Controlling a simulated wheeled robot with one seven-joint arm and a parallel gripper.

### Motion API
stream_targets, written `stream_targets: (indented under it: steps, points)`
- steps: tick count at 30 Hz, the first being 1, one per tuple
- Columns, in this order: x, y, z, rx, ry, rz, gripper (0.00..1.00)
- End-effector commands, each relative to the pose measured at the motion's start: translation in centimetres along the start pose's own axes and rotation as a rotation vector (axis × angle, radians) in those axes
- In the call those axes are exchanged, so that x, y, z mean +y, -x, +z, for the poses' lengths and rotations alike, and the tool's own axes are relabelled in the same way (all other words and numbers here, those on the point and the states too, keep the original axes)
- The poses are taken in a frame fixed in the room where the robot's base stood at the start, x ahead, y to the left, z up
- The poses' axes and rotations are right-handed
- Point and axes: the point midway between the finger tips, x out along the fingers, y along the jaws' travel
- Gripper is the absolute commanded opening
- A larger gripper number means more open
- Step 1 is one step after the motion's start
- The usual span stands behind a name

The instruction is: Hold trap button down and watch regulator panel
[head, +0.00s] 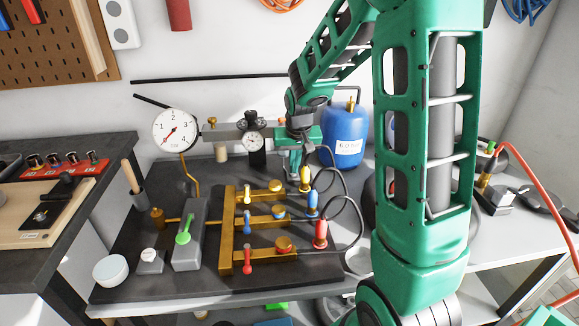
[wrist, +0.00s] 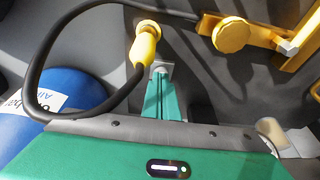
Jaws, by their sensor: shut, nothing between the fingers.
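My gripper (head: 295,177) is shut and empty, pointing down beside the yellow hose connector (head: 305,179) at the back of a brass manifold (head: 227,230). In the wrist view its closed fingertips (wrist: 160,73) are close to the yellow connector (wrist: 145,46); I cannot tell whether they touch. No part is clearly marked as the trap button. A grey regulator bar (head: 222,135) carries a small gauge (head: 252,142); a large white gauge (head: 175,131) with a red needle stands left of it.
Black hoses (head: 350,212) loop right of the manifold. A blue canister (head: 345,138) stands behind my gripper. A grey block with a green lever (head: 184,237), a small box with a white dome (head: 150,256) and a white bowl (head: 110,271) are at front left.

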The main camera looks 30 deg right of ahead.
Motion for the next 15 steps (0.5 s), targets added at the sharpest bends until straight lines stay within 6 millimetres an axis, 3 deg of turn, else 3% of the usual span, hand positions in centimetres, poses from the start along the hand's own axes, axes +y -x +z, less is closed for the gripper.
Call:
stream_targets:
  steps: [5, 15]
  points:
    - [-0.1, 0.8, 0.1, -0.010, 0.002, 0.000, 0.00]
    - [0.0, 7.9, -1.1, 0.006, 0.001, -0.003, 0.00]
